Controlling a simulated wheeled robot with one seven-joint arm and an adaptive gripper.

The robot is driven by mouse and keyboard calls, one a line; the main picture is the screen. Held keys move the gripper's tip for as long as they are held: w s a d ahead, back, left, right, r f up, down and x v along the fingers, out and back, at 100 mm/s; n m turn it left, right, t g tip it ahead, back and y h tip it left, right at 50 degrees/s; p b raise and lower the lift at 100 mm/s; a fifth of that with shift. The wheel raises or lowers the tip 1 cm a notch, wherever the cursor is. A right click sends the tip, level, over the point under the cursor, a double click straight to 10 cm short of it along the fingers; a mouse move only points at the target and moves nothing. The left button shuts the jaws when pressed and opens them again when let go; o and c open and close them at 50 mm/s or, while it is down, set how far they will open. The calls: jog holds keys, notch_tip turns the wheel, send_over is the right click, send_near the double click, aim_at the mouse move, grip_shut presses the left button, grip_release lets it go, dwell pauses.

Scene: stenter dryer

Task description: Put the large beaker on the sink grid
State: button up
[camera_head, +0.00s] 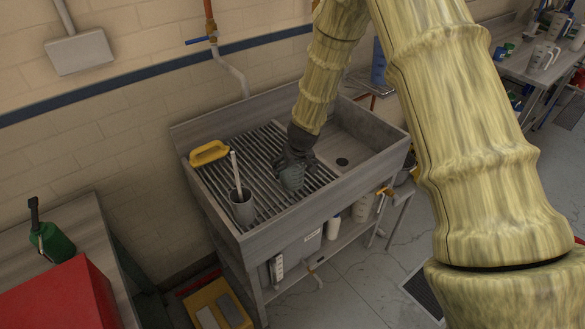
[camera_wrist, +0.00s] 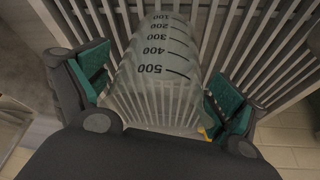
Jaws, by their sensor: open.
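The large beaker (camera_wrist: 160,65), clear with dark markings up to 500, is between my gripper's fingers in the wrist view. It is at the sink grid (camera_wrist: 262,30), whose bars show behind and through it. In the head view the beaker (camera_head: 291,178) is partly hidden by my gripper (camera_head: 293,160), which is over the slatted grid (camera_head: 225,180). My gripper's green-padded fingers (camera_wrist: 155,95) are open, one on each side of the beaker, with a visible space beside the glass. Whether the beaker's base fully rests on the bars is hard to tell.
A grey cup (camera_head: 242,208) with a white stick stands at the grid's front left. The sink basin (camera_head: 350,150) is right of the grid. A red box (camera_head: 60,298) and green can (camera_head: 53,243) are on the left bench.

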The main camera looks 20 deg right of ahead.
jog(key=b+v, duration=0.3)
jog(key=v, duration=0.9)
jog(key=s+d+f+g+h, duration=0.1)
jog(key=s+f, duration=0.8)
jog(key=f, duration=0.2)
jog(key=s+d+f+g+h, duration=0.1)
jog(key=s+d+f, duration=0.1)
jog(key=s+f, duration=0.85)
jog(key=s+a+f+g+y, duration=0.1)
jog(key=s+f, duration=0.5)
jog(key=s, duration=0.6)
jog(key=s+a+f+g, duration=0.1)
jog(key=s+f, duration=0.5)
jog(key=s, duration=0.6)
jog(key=shift+a+f+m+y, duration=0.2)
jog(key=shift+a+m+y, duration=0.2)
jog(key=shift+a, duration=0.35)
notch_tip(320, 180, down, 3)
jog(key=b, duration=0.3)
jog(key=shift+f, duration=0.1)
